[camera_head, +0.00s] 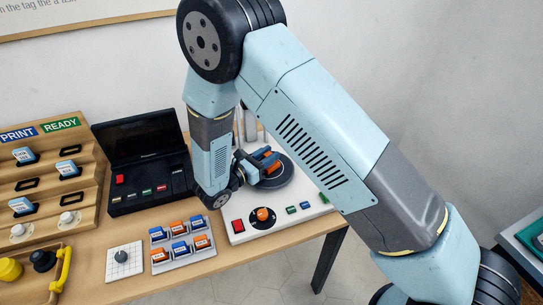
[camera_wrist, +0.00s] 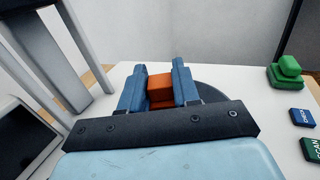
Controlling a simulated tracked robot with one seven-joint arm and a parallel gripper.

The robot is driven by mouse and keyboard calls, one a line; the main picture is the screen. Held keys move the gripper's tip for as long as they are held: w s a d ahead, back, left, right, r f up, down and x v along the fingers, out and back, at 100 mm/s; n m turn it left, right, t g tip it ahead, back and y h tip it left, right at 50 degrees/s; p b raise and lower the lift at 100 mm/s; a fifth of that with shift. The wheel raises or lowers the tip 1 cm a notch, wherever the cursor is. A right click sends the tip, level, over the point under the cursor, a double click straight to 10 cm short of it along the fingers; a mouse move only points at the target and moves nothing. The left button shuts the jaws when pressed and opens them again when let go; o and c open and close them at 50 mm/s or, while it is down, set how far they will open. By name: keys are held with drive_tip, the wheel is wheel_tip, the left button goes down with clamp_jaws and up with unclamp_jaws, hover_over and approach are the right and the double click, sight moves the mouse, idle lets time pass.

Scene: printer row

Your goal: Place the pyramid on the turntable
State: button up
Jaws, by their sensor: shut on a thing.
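My gripper (camera_head: 262,163) is over the turntable (camera_head: 282,181), a dark round disc on a white base. Its blue fingers (camera_wrist: 159,90) are shut on an orange piece (camera_wrist: 160,88), which I take to be the pyramid. The piece also shows in the head view (camera_head: 268,157). Its lower part and full shape are hidden by the fingers and the wrist. Part of the turntable disc (camera_wrist: 212,100) shows behind and right of the fingers. I cannot tell whether the piece touches the disc.
The white base (camera_head: 243,212) carries a red button (camera_head: 238,226), an orange-topped knob (camera_head: 262,215) and small green and blue buttons. Left are an open black case (camera_head: 143,165), a button tray (camera_head: 183,245) and wooden shelves (camera_head: 45,187). A grey upright (camera_wrist: 75,45) stands left of the fingers.

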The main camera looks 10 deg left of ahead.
drive_tip(key=o, duration=1)
drive_tip(key=shift+o, duration=0.2)
drive_tip(key=v, duration=1.2)
